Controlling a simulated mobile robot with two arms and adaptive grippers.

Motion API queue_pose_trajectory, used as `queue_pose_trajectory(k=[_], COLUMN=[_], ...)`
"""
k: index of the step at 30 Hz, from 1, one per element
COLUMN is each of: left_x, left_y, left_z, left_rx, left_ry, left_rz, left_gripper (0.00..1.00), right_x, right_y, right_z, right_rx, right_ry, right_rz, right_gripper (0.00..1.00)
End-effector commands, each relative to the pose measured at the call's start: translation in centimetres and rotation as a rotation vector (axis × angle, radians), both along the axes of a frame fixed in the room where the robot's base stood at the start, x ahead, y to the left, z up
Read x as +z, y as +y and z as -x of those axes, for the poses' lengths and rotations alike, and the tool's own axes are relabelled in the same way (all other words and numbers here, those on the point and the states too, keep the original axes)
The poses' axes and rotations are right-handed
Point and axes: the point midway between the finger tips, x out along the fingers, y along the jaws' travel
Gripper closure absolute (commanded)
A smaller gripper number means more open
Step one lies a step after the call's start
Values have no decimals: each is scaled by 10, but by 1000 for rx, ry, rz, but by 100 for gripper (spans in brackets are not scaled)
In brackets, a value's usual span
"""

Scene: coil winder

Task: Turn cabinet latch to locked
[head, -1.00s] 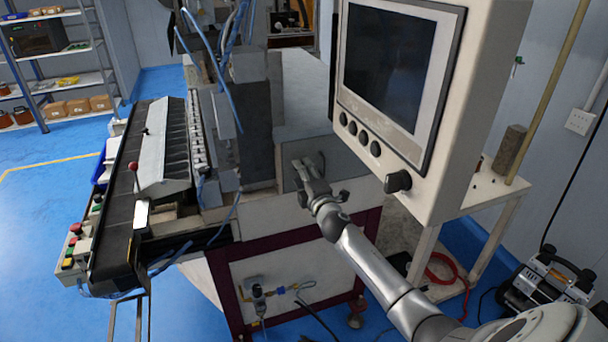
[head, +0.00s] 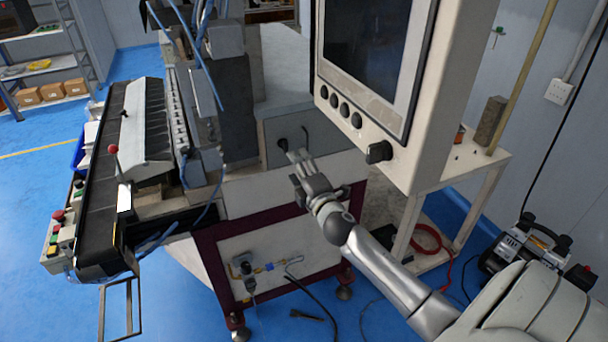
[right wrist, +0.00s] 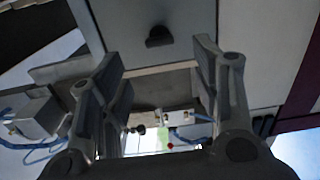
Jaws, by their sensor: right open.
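The cabinet latch looks like a small dark knob (head: 283,144) on the front of a grey cabinet box (head: 262,132). It also shows in the right wrist view as a dark knob (right wrist: 158,37) near the top middle, on a plain grey panel. My right gripper (head: 298,157) is just below and right of the knob in the head view. In the right wrist view its two fingers (right wrist: 161,68) are spread apart with nothing between them, and the knob shows beyond them. I see no contact with the knob. The locked or unlocked state cannot be read. My left gripper is not in view.
A screen console (head: 372,75) with dark knobs hangs right of and above my right arm. The winder's long bed (head: 100,190) with buttons lies left. A white side table (head: 470,160) and a black machine (head: 525,245) stand right. A dark cable hangs by the cabinet.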

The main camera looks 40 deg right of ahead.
Motion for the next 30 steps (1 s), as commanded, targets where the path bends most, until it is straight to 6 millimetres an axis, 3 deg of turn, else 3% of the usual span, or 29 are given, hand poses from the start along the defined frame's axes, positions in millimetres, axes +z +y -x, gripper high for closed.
queue_pose_trajectory(k=[3,9,26,30], left_x=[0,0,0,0], left_y=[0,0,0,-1], left_z=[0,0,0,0], left_rx=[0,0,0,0], left_ry=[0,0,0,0], left_rz=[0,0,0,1], left_gripper=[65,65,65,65], right_x=[-1,0,0,-16], right_y=[4,7,7,7], right_z=[16,29,30,31], right_rx=[0,-1,-1,-3], right_ry=[1,1,0,25], right_rz=[0,0,0,-24], right_gripper=[43,43,43,43])
